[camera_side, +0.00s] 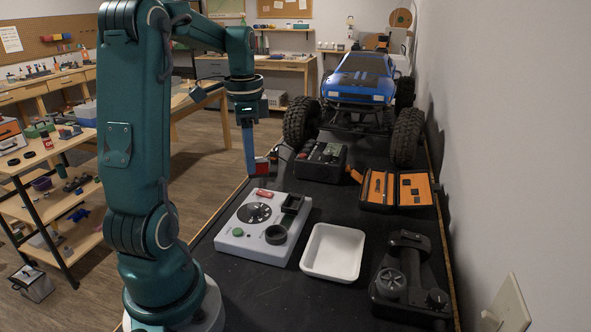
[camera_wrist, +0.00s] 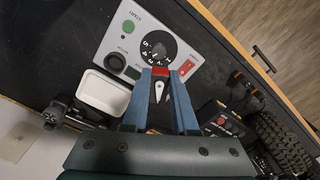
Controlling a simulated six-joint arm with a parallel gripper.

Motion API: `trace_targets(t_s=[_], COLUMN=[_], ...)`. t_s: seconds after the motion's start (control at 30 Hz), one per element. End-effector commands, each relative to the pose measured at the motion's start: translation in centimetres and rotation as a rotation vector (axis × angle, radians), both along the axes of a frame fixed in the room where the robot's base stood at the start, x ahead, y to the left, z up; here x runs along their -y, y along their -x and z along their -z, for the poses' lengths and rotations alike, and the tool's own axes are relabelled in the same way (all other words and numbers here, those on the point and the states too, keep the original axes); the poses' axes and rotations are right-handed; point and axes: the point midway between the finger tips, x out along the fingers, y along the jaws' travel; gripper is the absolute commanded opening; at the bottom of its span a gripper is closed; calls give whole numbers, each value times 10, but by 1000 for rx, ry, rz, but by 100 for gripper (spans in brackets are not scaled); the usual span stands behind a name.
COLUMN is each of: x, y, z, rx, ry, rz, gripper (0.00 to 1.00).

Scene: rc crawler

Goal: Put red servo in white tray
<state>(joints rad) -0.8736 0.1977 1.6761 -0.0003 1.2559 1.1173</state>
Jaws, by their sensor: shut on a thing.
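The red servo (camera_side: 262,168) is between the tips of my gripper (camera_side: 254,170), which is shut on it and holds it in the air near the table's left edge, beyond the grey control box. In the wrist view, the servo (camera_wrist: 160,71) shows as a small red strip between the blue fingers of my gripper (camera_wrist: 161,75); most of it is hidden. The white tray (camera_side: 333,251) is empty and lies on the black table, right of the control box and away from my gripper. It also shows left of the fingers in the wrist view (camera_wrist: 103,92).
The grey control box (camera_side: 236,236) with a dial stands left of the tray. A black fixture (camera_side: 410,278) stands right of it. Behind are an open orange-lined case (camera_side: 376,188), a dark box (camera_side: 320,162) and a blue crawler (camera_side: 362,82). A wall bounds the right.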

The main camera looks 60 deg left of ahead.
Motion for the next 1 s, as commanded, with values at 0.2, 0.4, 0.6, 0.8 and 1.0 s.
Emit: trace_targets(t_s=[0.2,0.4,0.6,0.8,1.0], x=[40,60,90,126,149], y=[-17,-26,-45,-70,-88], z=[9,12,32,59,77], rx=[-7,-10,-14,-15,-11], ry=[5,8,11,11,8], rz=[461,544,555,553,546], gripper=[0,0,0,0,0])
